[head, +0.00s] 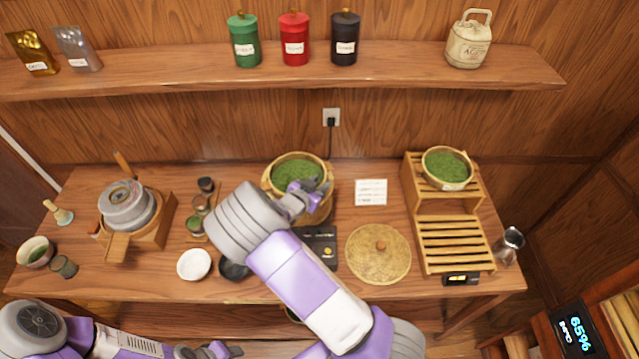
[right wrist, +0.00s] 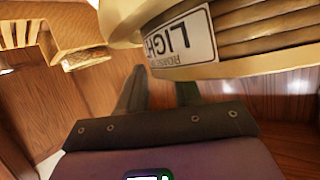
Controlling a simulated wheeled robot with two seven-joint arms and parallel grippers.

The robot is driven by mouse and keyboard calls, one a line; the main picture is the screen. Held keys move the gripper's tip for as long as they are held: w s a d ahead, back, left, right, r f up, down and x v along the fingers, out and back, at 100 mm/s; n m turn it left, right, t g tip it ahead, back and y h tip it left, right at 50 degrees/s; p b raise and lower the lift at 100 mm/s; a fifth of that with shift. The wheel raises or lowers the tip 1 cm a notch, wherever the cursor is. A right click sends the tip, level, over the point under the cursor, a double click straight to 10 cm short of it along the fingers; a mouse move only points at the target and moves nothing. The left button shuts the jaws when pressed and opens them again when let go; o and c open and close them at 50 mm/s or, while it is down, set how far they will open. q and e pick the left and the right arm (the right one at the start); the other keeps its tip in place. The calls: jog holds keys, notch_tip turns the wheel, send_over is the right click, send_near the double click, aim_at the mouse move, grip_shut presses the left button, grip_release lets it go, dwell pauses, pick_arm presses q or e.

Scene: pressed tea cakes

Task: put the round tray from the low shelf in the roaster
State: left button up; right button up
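The round tray (head: 292,172) of green leaf sits in the mouth of the tan, basket-like roaster (head: 322,212) at the back centre, looking about level. My right gripper (head: 308,192) is over the tray's front right rim. In the right wrist view a round tan tray (right wrist: 240,65) with an upside-down "LIGHT" label is close to the two fingers, which show a gap; their grip on the rim is unclear. My forearm hides part of the roaster's front. The low shelf (head: 452,245) of the slatted rack is bare. My left gripper (head: 205,350) is low at the front edge, apparently open and empty.
Another leaf tray (head: 447,165) stands on the rack's upper shelf. A stone mill (head: 128,205) and a white bowl (head: 194,264) stand at left. A glass jug (head: 509,245) is at far right.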

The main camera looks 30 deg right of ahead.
jog(key=v, duration=1.1)
jog(key=shift+s, duration=0.15)
